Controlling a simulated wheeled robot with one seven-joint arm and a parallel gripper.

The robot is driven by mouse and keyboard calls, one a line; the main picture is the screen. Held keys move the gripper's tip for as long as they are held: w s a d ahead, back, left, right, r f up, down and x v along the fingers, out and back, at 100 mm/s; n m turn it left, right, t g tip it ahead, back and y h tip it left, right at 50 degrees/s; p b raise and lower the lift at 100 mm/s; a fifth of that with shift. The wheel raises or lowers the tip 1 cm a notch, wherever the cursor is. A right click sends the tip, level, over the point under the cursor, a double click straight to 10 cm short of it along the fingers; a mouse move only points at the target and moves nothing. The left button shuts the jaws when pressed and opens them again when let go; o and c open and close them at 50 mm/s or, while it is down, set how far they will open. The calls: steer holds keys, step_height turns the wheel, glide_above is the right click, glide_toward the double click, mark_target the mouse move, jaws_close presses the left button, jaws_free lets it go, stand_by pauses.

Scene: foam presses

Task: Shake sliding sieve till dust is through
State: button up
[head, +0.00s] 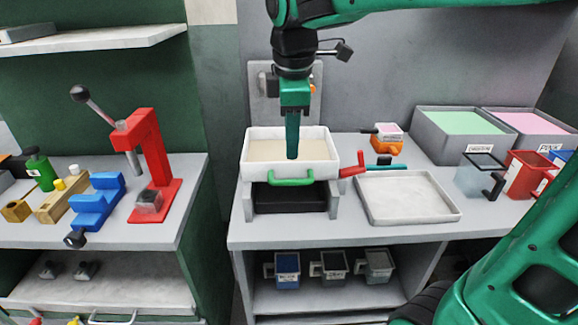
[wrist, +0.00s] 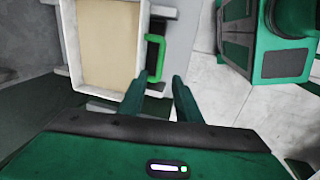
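The sliding sieve (head: 327,170) is a white box on a grey stand (head: 334,204), holding a flat layer of tan dust (head: 265,150). A green handle (head: 290,179) is on its front wall. My gripper (head: 292,154) points down over the sieve in the head view, its fingers overlapping the dust. In the wrist view, my gripper (wrist: 160,77) has its fingers apart with nothing between them. The green handle (wrist: 154,58) shows just beyond the fingertips, seemingly not held. A black tray (head: 290,198) sits under the sieve; its inside is hidden.
A red handle (head: 352,168) sticks out right of the sieve. A shallow white tray (head: 405,217) lies to the right, with an orange tool (head: 383,148) behind it. Grey bins (head: 432,141) and cups (head: 478,178) stand farther right. A red press (head: 153,150) is on the left bench, across a gap.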

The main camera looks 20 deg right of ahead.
mark_target(291, 180)
steer(key=f, duration=0.3)
steer(key=w+f, duration=0.1)
steer(key=f, duration=0.3)
steer(key=w+f, duration=0.1)
steer(key=f, duration=0.2)
steer(key=shift+d+f, duration=0.25)
steer(key=shift+d, duration=0.05)
steer(key=shift+c, duration=0.3)
